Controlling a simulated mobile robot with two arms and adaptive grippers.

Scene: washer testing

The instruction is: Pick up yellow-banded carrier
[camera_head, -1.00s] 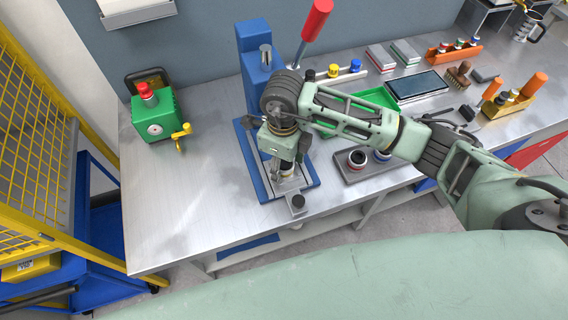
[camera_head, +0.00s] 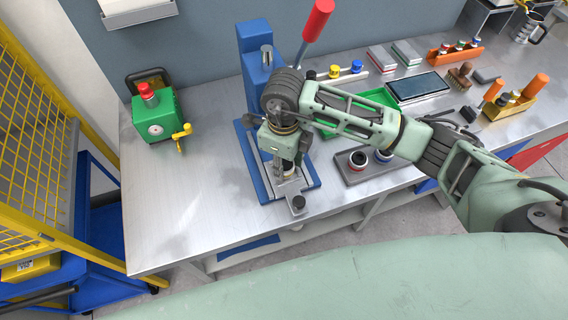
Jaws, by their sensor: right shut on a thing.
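My right gripper (camera_head: 286,166) points down at the base of the blue press (camera_head: 254,75). It is shut on a small dark, cylindrical carrier (camera_head: 287,169) over the metal slide of the press. The gripper covers most of this carrier, and I cannot make out its band colour or whether it touches the slide. Two other dark carriers stand in a grey tray (camera_head: 352,178) to the right: a red-banded one (camera_head: 357,161) and one partly hidden behind my arm (camera_head: 384,155). My left gripper is out of view.
The press's red-knobbed lever (camera_head: 318,18) rises beside my arm. A green box with a red button (camera_head: 158,118) stands to the left. A green tray (camera_head: 375,97) and a dark tablet (camera_head: 417,86) lie behind my arm. The bench's left front is clear.

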